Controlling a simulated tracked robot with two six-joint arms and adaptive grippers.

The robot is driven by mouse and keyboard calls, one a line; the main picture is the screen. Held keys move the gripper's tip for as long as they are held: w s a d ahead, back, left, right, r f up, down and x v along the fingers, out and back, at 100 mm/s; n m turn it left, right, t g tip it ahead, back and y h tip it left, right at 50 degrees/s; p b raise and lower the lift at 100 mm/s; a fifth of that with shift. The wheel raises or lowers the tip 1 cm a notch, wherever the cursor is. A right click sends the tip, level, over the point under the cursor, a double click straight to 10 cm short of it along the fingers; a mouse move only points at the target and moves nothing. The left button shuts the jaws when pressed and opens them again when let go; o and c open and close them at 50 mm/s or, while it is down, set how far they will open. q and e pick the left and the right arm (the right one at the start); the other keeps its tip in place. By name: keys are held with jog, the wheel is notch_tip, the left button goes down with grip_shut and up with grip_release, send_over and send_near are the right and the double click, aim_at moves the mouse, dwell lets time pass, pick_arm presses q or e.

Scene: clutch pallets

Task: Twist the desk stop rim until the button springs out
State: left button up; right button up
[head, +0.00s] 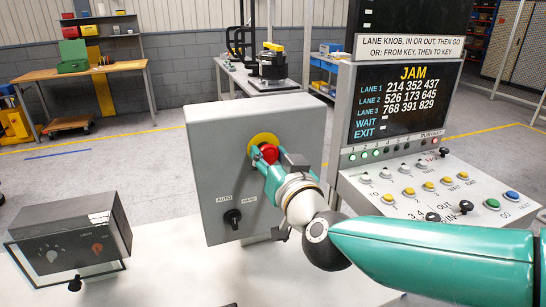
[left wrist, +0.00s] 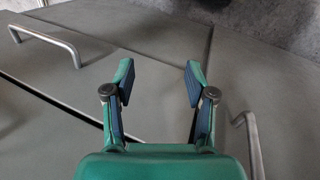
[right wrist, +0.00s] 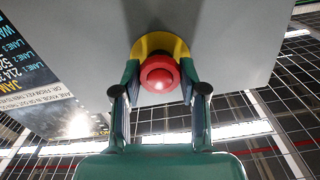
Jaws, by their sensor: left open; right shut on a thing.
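The red stop button (head: 269,153) sits on a yellow round plate (head: 262,140) on the front of a grey box (head: 210,165). In the right wrist view the red button (right wrist: 160,75) is between the two fingers, with the yellow plate (right wrist: 158,42) behind it. My right gripper (head: 266,160) is shut on the button's rim, one finger on each side. Whether the button is in or out cannot be told. My left gripper (left wrist: 158,80) is open and empty above grey panels with metal handles; it does not show in the head view.
A black selector knob (head: 232,217) marked AUTO and HAND is lower on the grey box. A console (head: 440,190) with a JAM screen (head: 405,100) and several buttons stands at the right. A dark control box (head: 72,240) is at the lower left.

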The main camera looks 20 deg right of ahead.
jog(key=m+b, duration=0.1)
jog(key=m, duration=0.2)
jog(key=shift+f+b, duration=0.1)
jog(key=shift+b, duration=0.3)
jog(key=shift+m+b, duration=0.85)
jog(key=shift+m, duration=1.15)
jog(key=shift+d, duration=0.1)
jog(key=o, duration=1.2)
jog(key=shift+c, duration=0.2)
jog(key=shift+s, duration=0.1)
jog(key=shift+s, duration=0.2)
jog(key=s, duration=1.1)
jog(key=shift+s+d, duration=0.2)
